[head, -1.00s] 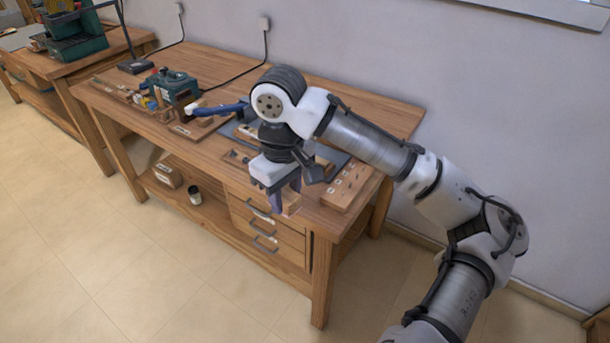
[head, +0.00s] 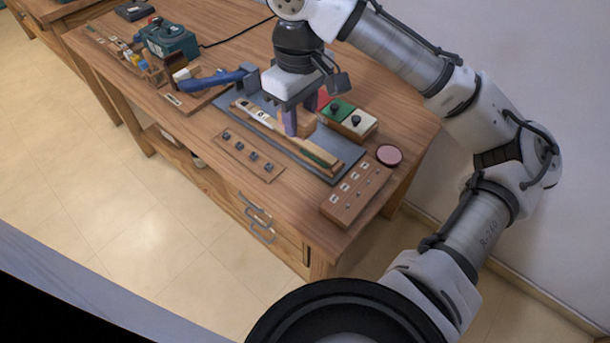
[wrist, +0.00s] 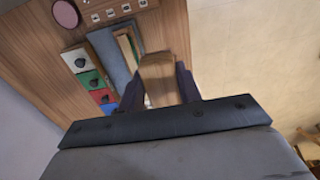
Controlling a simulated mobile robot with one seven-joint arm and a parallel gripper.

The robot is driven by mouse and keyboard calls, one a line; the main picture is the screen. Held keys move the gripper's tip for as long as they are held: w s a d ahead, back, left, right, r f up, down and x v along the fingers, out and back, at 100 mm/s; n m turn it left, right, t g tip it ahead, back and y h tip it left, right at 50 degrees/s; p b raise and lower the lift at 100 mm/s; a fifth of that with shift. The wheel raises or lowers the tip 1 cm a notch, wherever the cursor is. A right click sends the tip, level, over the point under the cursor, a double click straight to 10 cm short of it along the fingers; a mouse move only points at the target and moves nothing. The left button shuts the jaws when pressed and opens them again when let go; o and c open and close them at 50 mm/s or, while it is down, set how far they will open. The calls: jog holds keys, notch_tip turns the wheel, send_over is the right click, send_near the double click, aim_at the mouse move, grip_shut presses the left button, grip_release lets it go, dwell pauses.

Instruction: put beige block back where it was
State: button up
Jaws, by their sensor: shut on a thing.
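My gripper (head: 300,125) is above the grey mat (head: 327,143) on the workbench, pointing down. Its purple fingers are shut on a beige wooden block (head: 308,126). In the wrist view the beige block (wrist: 158,78) sits between the two fingers and sticks out past their tips. A key-like assembly of pale and wooden strips (head: 262,117) lies on the mat, below and left of the block in the head view. Whether the block touches the strips or mat cannot be told. Part of the block is hidden by the fingers.
Knobbed blocks, one green (head: 337,109) and one cream (head: 359,124), stand just right of my gripper. A board with dark pegs (head: 248,156) and a labelled wooden board (head: 356,193) lie nearer the front. A pink disc (head: 389,155) is at right. A blue-handled tool (head: 215,80) is at left.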

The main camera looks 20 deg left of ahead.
notch_tip(320, 180, down, 20)
jog(key=shift+r, duration=0.15)
jog(key=shift+b, duration=0.3)
jog(key=o, duration=1.2)
jog(key=shift+c, duration=0.2)
notch_tip(320, 180, up, 12)
jog(key=shift+p, duration=0.4)
jog(key=shift+s, duration=0.1)
